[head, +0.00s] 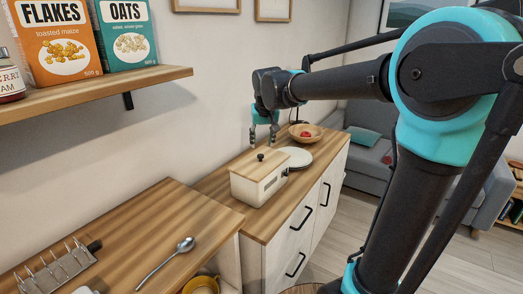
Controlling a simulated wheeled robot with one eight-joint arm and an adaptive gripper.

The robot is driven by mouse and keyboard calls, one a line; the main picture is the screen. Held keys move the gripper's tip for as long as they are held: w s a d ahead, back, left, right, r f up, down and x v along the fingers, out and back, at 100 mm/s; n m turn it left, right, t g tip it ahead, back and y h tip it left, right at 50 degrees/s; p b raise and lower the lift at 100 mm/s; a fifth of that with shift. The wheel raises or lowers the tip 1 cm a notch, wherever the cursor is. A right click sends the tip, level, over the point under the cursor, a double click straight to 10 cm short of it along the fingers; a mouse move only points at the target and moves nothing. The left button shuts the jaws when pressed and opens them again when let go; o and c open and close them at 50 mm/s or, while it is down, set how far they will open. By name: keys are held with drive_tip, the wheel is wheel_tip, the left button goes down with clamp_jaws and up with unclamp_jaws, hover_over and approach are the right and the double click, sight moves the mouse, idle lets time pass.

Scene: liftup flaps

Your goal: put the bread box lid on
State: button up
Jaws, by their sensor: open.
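The cream bread box (248,190) stands on the wooden top of the white cabinet. Its wooden lid (266,165) with a black knob (261,156) lies on top of the box and looks roughly level. I cannot tell at this size whether it is seated all the way round. My gripper (263,144) is open, fingers pointing down, and shows just above and behind the knob. It looks empty and apart from the knob.
A white plate (297,157) and a wooden bowl (316,138) with red contents stand right of the box. A nearer counter (190,215) holds a spoon (167,262) and a toast rack (52,270). A shelf (95,92) with food boxes juts out at upper left.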

drive_tip(key=v, duration=0.5)
drive_tip(key=s+d+f+m, duration=0.1)
drive_tip(key=s+d+f, duration=0.8)
drive_tip(key=s+f, duration=0.2)
drive_tip(key=s+d+f+m, duration=0.1)
drive_tip(key=s+d+f, duration=0.8)
drive_tip(key=f, duration=0.6)
drive_tip(key=shift+s+d+h, duration=0.35)
drive_tip(key=shift+s+h, duration=0.05)
drive_tip(key=shift+s, duration=0.7)
drive_tip(key=shift+f, duration=0.15)
